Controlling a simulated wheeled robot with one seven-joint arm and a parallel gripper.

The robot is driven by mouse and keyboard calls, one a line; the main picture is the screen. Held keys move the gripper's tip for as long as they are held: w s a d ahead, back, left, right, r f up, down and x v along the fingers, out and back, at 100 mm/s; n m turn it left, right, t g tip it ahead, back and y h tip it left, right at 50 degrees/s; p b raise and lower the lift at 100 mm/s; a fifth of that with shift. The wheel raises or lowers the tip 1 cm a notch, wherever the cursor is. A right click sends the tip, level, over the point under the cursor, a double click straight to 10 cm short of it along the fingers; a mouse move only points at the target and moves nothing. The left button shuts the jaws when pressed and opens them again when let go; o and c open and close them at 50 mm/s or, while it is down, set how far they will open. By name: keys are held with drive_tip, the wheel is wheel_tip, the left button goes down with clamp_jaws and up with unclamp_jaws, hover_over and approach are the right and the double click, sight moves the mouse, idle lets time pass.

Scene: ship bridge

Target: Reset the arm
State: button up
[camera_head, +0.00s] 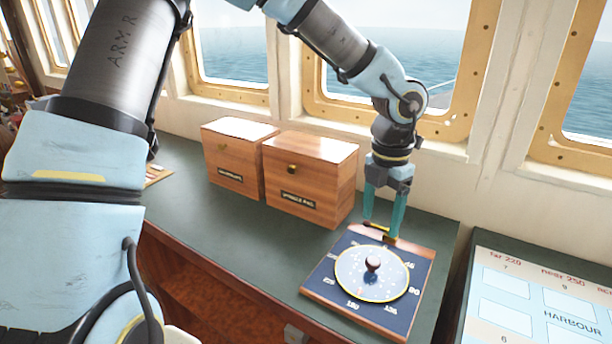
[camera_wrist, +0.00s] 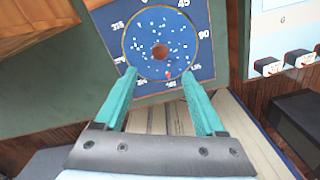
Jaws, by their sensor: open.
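My gripper (camera_head: 382,212) points down above the far edge of a blue dial board on the green counter. Its two teal fingers are apart, with nothing seen between them; they also show open in the wrist view (camera_wrist: 162,85). The dial board (camera_head: 318,283) has a wooden border, a round blue disc (camera_head: 350,283) with a dark red-brown knob (camera_head: 373,264), and numbers around it. In the wrist view the knob (camera_wrist: 159,52) lies beyond the fingertips, apart from them. A small yellow and dark piece (camera_head: 376,227) at the board's far edge is partly hidden by the fingers.
Two wooden boxes (camera_head: 310,177) with knobs and labels stand left of the gripper on the green counter (camera_head: 215,222). A white chart panel (camera_head: 530,300) marked HARBOUR lies at the right. Windows with yellow frames (camera_head: 455,105) rise behind. The counter in front of the boxes is clear.

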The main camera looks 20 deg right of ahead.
drive_tip(key=w+a+f+n+b, duration=0.15)
drive_tip(key=w+a+n, duration=0.35)
drive_tip(key=a+n, duration=0.6)
drive_tip(key=w+a+f+n+b, duration=0.15)
drive_tip(key=w+a+n, duration=0.35)
drive_tip(key=a+n, duration=0.65)
drive_tip(key=a+n+t, duration=0.1)
drive_tip(key=a+n, duration=1.5)
drive_tip(key=n, duration=1.1)
drive_tip(key=shift+a+r+n+t+b, duration=0.3)
drive_tip(key=shift+a+r+n+b, duration=0.05)
drive_tip(key=shift+r+b, duration=0.05)
